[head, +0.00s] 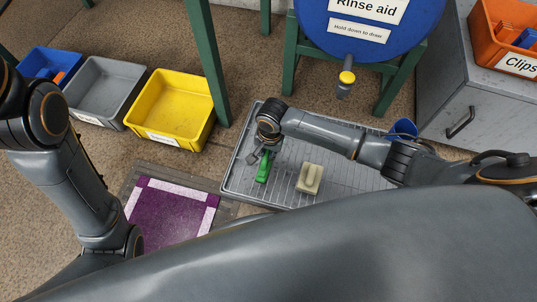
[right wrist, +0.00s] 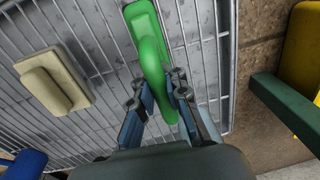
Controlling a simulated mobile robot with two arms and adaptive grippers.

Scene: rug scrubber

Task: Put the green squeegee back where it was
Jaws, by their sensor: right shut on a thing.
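The green squeegee (head: 263,168) is at the left part of the metal grate tray (head: 340,199), near its left edge. My right gripper (head: 263,153) reaches down over it from the right. In the right wrist view the two fingers (right wrist: 160,92) are closed on either side of the green squeegee (right wrist: 148,42), gripping it over the grate. I cannot tell whether the squeegee touches the grate. My left arm comes in at the left of the head view, and its gripper is out of sight.
A cream block with a handle (head: 309,179) lies on the grate right of the squeegee. A purple rug with white edging (head: 172,217) lies left of the tray. Yellow (head: 171,105), grey (head: 104,90) and blue (head: 48,66) bins stand behind. A blue drum (head: 362,25) and green stand are at the back.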

